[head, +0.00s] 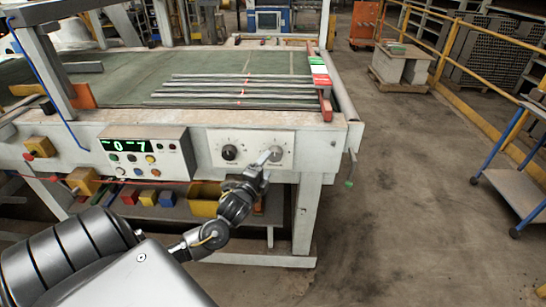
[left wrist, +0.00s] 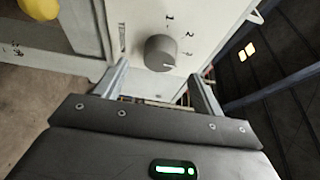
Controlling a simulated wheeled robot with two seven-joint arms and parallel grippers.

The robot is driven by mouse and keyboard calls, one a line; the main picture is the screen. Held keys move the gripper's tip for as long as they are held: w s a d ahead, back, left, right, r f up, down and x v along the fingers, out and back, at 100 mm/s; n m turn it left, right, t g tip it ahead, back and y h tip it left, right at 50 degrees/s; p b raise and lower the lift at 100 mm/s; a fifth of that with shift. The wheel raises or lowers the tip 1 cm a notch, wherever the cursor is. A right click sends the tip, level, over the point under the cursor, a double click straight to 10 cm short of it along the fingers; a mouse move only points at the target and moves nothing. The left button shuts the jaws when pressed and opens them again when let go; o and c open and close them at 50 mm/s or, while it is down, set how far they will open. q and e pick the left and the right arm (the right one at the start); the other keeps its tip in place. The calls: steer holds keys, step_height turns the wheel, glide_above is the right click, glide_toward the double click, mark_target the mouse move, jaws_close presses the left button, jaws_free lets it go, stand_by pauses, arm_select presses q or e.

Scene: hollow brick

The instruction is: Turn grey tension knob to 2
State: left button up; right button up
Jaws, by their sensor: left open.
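The grey tension knob (left wrist: 160,50) is a round grey dial on a white panel, with printed figures 1, 2 and 3 visible around its upper right side. Its white mark sits at the lower right of its face in the left wrist view; which figure it matches I cannot tell. My left gripper (left wrist: 161,88) is open, its two fingers on either side just short of the knob, with nothing between them. In the head view my left gripper (head: 264,158) is at the grey knob (head: 276,152) and partly covers it. My right gripper is not in view.
A black knob (head: 229,152) is left of the grey one on the same plate. The machine table (head: 120,90) carries long metal bars. Open floor (head: 410,200) lies to the right.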

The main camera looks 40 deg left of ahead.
mark_target(273, 158)
arm_select(q)
steer(key=x, duration=0.5)
steer(key=shift+w+p, duration=0.35)
steer(key=shift+w, duration=0.05)
steer(key=shift+c, duration=0.3)
steer(key=c, duration=0.9)
